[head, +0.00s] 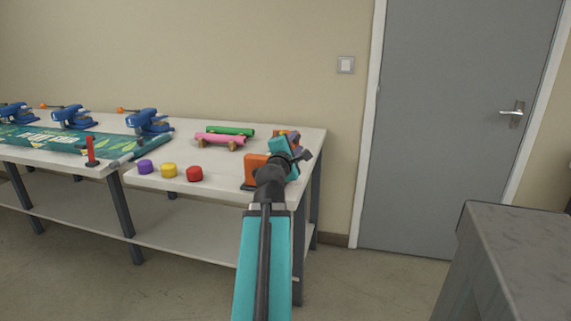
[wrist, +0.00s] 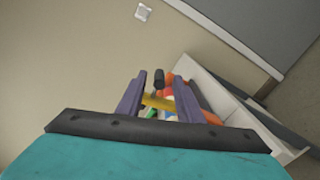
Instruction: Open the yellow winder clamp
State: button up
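A yellow bar (wrist: 158,102) shows between my fingers in the wrist view; it seems to be part of the yellow winder clamp, but most of its shape is hidden. My gripper (wrist: 160,88) has two purple fingers standing apart, one on each side of the bar. I cannot tell whether they touch it. In the head view my arm reaches over the right end of the white table (head: 225,183), and my wrist covers the spot where the clamp would be. An orange block (head: 256,168) stands just left of my wrist; orange parts (wrist: 207,108) also show right of the fingers.
Purple (head: 145,167), yellow (head: 169,170) and red (head: 195,174) pucks lie along the front edge. Pink (head: 219,138) and green (head: 231,130) rolls lie behind. Blue clamps (head: 149,121) stand left. A grey door (head: 455,120) and grey cabinet (head: 520,235) are on the right.

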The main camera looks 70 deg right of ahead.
jog(key=shift+a+f+b, duration=0.25)
jog(key=shift+a+b, duration=0.65)
jog(key=shift+b, duration=2.1)
jog(key=a+b, duration=0.8)
jog(key=b, duration=0.2)
jog(key=shift+a, duration=0.15)
jog(key=shift+s+r, duration=0.15)
